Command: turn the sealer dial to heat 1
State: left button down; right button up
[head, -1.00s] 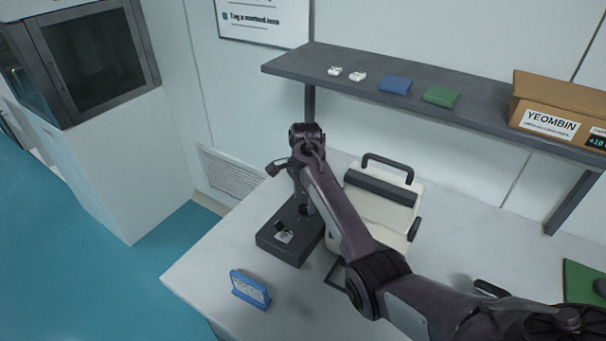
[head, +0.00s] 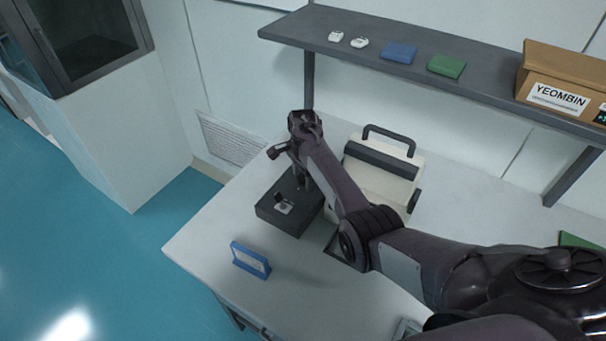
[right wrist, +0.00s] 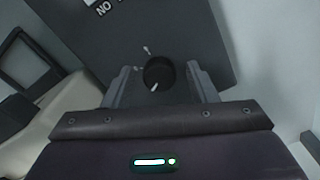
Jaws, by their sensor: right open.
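The sealer dial (right wrist: 158,73) is a round black knob with a white pointer mark at its lower edge in the right wrist view. It sits on a dark grey panel (right wrist: 195,35) with small white marks up and left of the knob. In the head view this seems to be the dark grey box (head: 283,222) on the table; the dial is hidden there by my arm. My right gripper (right wrist: 160,90) is open, pointing down, with one finger on each side of the dial. I cannot tell whether the fingers touch it. My left gripper is not in view.
A cream case (head: 385,180) with a black handle stands right beside the dark box. A small blue sign (head: 250,262) stands near the table's front left edge. A grey shelf (head: 480,85) with small items and a cardboard box (head: 565,80) runs above the back.

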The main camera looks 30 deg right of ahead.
jog(key=shift+s+r, duration=0.1)
jog(key=shift+c, duration=1.5)
jog(key=c, duration=0.7)
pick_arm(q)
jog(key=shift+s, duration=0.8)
